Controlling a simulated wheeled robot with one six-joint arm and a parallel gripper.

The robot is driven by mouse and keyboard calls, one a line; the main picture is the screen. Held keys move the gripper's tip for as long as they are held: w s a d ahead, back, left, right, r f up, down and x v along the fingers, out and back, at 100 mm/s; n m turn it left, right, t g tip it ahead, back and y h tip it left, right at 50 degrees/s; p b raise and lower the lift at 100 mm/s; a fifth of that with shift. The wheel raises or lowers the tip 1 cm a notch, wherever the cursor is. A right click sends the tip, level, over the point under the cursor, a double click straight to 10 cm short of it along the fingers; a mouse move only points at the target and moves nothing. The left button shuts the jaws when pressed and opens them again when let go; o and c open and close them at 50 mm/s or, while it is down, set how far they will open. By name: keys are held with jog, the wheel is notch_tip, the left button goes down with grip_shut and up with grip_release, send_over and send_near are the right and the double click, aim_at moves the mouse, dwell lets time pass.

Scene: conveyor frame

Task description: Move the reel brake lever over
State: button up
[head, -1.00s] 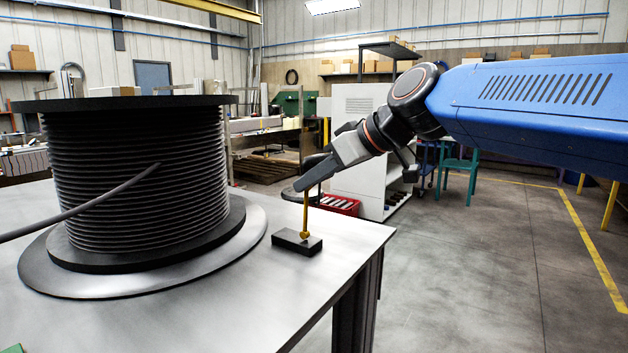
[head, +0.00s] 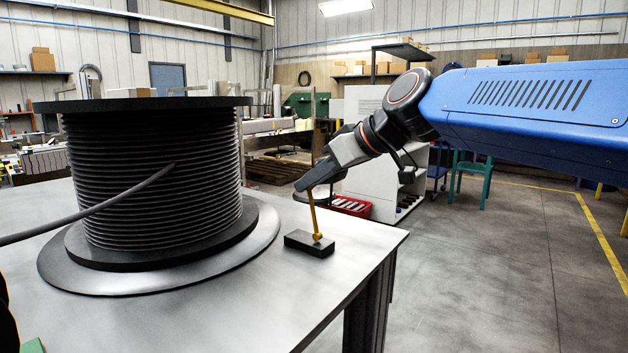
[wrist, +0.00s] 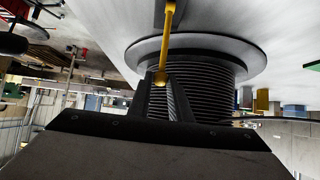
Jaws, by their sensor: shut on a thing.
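The yellow reel brake lever (head: 313,214) rises from a small dark base block (head: 309,243) near the right edge of the metal table. It leans slightly to the left at its top in the head view. My gripper (head: 306,184) is at the lever's upper end, shut on it. In the wrist view the lever (wrist: 169,32) runs down to its rounded tip between my two dark fingers (wrist: 162,84). The fingers hide part of the tip in the head view.
A large black cable reel (head: 150,175) stands on a round plate left of the lever, with a loose cable end (head: 110,207) sticking out. Open floor lies to the right.

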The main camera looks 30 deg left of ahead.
jog(key=shift+w+a+f, duration=0.1)
jog(key=shift+a+f, duration=0.15)
jog(key=shift+a, duration=0.5)
jog(key=shift+w+a+f, duration=0.1)
jog(key=shift+a+f, duration=0.15)
jog(key=shift+a, duration=0.45)
jog(key=o, duration=0.9)
jog(key=shift+s, duration=0.1)
jog(key=v, duration=1.7)
jog(key=shift+d+r, duration=0.15)
jog(key=shift+d, duration=0.05)
